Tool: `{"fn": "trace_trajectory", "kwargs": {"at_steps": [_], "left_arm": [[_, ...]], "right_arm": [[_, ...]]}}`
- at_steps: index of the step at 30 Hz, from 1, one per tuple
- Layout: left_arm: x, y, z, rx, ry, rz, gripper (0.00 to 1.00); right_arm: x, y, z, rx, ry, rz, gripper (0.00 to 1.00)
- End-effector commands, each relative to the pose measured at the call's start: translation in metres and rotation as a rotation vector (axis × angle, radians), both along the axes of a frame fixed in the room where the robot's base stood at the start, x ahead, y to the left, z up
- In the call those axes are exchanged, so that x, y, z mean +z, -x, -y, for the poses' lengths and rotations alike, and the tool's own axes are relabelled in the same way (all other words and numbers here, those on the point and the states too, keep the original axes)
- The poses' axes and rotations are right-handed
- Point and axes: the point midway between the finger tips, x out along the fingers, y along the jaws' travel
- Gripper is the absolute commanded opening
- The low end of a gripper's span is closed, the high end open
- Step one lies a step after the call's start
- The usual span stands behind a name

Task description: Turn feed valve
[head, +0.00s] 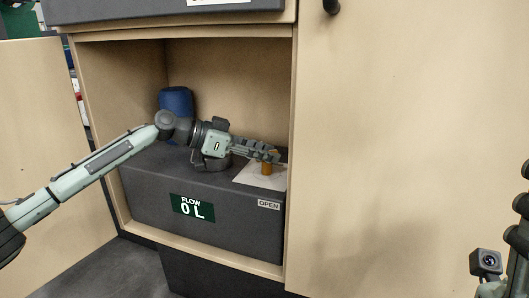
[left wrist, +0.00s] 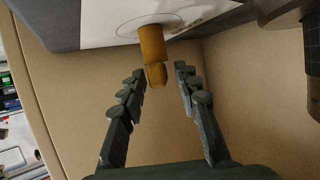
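The feed valve's orange-brown handle (head: 266,168) stands on a white plate (head: 246,176) on top of a dark grey box (head: 150,192) inside the cabinet. The box's green display (head: 193,208) reads "FLOW 0 L", and an "OPEN" label (head: 269,205) is at its right. My left gripper (head: 277,156) is at the handle. In the left wrist view the handle (left wrist: 153,45) reaches between the tips of the open left gripper (left wrist: 160,72), with gaps visible on both sides. Only part of my right gripper (head: 521,205) shows at the right edge; its opening is hidden.
A blue barrel (head: 176,100) stands at the back left of the cabinet. The cabinet's right wall (head: 292,150) is close beside the handle. An open door (head: 30,130) is at left; a closed panel (head: 400,130) fills the right.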

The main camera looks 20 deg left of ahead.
Motion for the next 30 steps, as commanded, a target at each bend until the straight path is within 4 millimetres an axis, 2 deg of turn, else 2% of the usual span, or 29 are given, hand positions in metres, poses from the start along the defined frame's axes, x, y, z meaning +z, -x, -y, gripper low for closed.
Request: {"fn": "trace_trajectory", "kwargs": {"at_steps": [11,24,30], "left_arm": [[0.002,0.003,-0.006,0.003,0.0,-0.001,0.34],[0.034,0.049,-0.071,0.004,-0.002,-0.002,0.34],[0.043,0.061,-0.088,0.001,-0.001,-0.001,0.34]], "right_arm": [[0.001,0.001,-0.001,0.003,0.003,0.007,0.4],[0.0,0.0,0.0,0.001,0.0,0.002,0.4],[0.0,0.0,0.0,0.001,0.0,0.002,0.4]]}}
